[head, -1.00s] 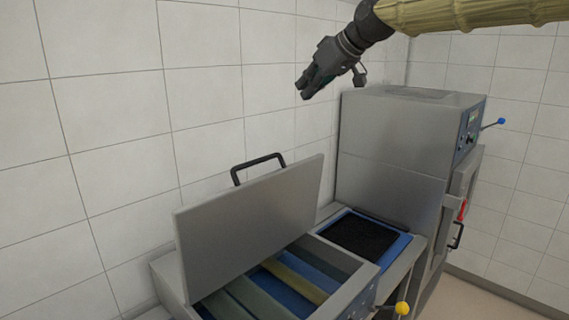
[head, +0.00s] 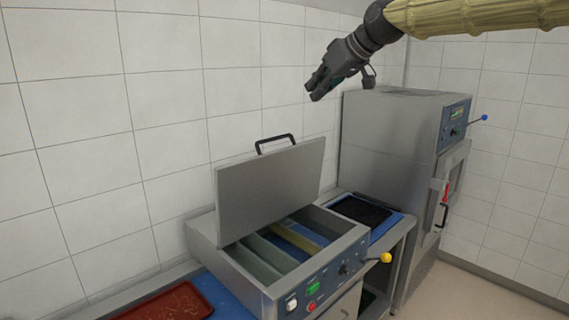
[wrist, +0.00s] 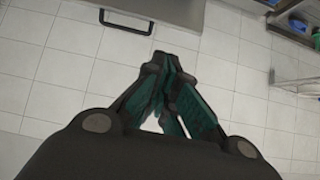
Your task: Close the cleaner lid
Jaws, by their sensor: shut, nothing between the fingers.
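The cleaner (head: 281,288) is a grey metal box with compartments inside, standing low in the middle of the head view. Its lid (head: 268,190) is raised, tilted up near upright, with a black handle (head: 275,142) on its top edge. My gripper (head: 313,91) is shut and empty, above and to the right of the lid handle and apart from it. In the wrist view my gripper (wrist: 160,62) shows its fingertips together over floor tiles. A black handle (wrist: 125,21) on a grey panel shows there at the top left.
A tall steel oven (head: 395,160) with a blue-knobbed lever stands at the right. A blue-rimmed dark tray (head: 362,210) lies between it and the cleaner. A red tray (head: 170,304) lies at the lower left. A yellow-knobbed lever (head: 385,257) sticks out of the cleaner's front. A tiled wall is behind.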

